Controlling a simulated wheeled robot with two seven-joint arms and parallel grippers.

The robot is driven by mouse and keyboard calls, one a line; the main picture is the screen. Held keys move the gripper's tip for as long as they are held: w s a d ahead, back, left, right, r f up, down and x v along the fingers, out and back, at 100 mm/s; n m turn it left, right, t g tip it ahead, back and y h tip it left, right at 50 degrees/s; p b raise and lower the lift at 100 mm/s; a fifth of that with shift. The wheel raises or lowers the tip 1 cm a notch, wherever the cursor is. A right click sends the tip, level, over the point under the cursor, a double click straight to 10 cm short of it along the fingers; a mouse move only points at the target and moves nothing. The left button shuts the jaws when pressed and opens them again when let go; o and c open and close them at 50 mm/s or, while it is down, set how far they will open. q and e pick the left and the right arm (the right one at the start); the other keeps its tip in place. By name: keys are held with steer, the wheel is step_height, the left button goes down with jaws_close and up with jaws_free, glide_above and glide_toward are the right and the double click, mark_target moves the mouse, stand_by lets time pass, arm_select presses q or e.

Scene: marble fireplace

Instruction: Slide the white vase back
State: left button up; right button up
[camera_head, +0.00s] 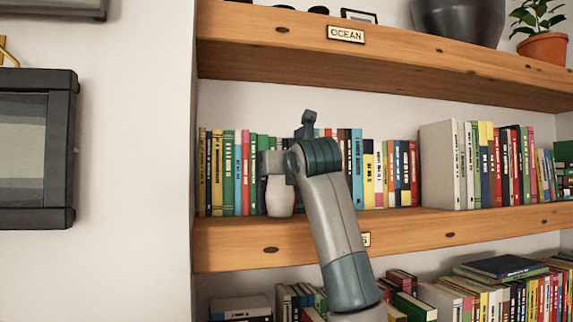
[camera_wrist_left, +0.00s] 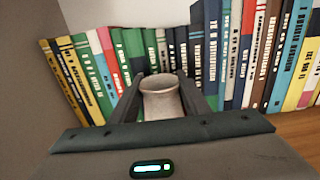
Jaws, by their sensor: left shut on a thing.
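The white vase (camera_head: 280,198) stands upright on the middle wooden shelf, in front of the row of books. My left gripper (camera_head: 277,168) reaches it from the right and covers its upper part in the head view. In the left wrist view the vase (camera_wrist_left: 161,103) shows its open rim between the two dark fingers of my left gripper (camera_wrist_left: 165,88), which is shut on it. The vase's lower part is hidden there by the gripper body. My right gripper is in neither view.
A row of upright books (camera_head: 226,172) stands close behind the vase. A large white book (camera_head: 438,165) stands farther right. The shelf (camera_head: 225,242) has a narrow bare front edge. The upper shelf (camera_head: 375,52) overhangs, and a wall (camera_head: 135,180) lies left.

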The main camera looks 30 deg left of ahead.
arm_select(q)
steer(key=shift+w+f, duration=0.1)
steer(key=shift+f, duration=0.1)
steer(key=o, duration=1.2)
steer(key=shift+c, duration=0.2)
steer(key=shift+o, duration=1)
steer(key=shift+w, duration=0.15)
steer(key=shift+w+a+f, duration=0.15)
steer(key=shift+w+a, duration=0.05)
steer(key=shift+a, duration=0.05)
steer(key=shift+s+r, duration=0.25)
steer(key=shift+s, duration=0.25)
steer(key=shift+s+d, duration=0.15)
steer(key=shift+s+d+f+b, duration=0.15)
steer(key=shift+d+f+b, duration=0.1)
steer(key=shift+d+b, duration=0.35)
steer(key=b+v, duration=0.6)
steer(key=v, duration=0.9)
steer(key=shift+s+d+r+b, duration=0.2)
steer(key=shift+s+d+b, duration=0.1)
steer(key=shift+b, duration=0.1)
